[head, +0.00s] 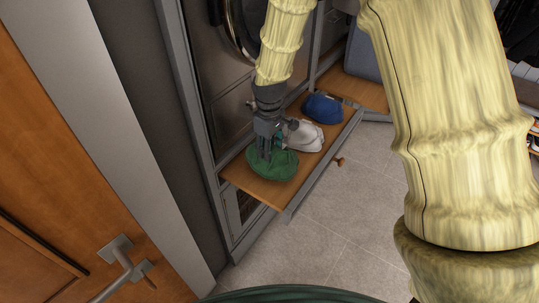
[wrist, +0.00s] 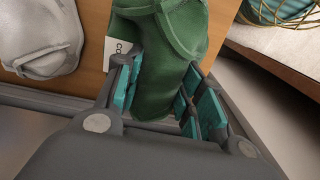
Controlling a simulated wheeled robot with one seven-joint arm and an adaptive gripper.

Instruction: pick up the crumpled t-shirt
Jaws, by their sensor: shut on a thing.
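The crumpled t-shirt is a green cloth heap (head: 272,166) at the near end of a wooden pull-out shelf (head: 246,184). My gripper (head: 265,155) reaches down onto it from above. In the wrist view the green cloth (wrist: 180,40) bulges up between the teal-padded fingers of my gripper (wrist: 165,95), with pads against it on both sides. My gripper is shut on the t-shirt. The t-shirt appears still on or very close to the shelf; its underside is hidden.
A white cloth item (head: 304,136) lies just beyond the t-shirt, and a blue one (head: 323,108) farther back on the shelf. A wooden door with a metal handle (head: 118,250) stands at left. Tiled floor (head: 340,210) is clear at right.

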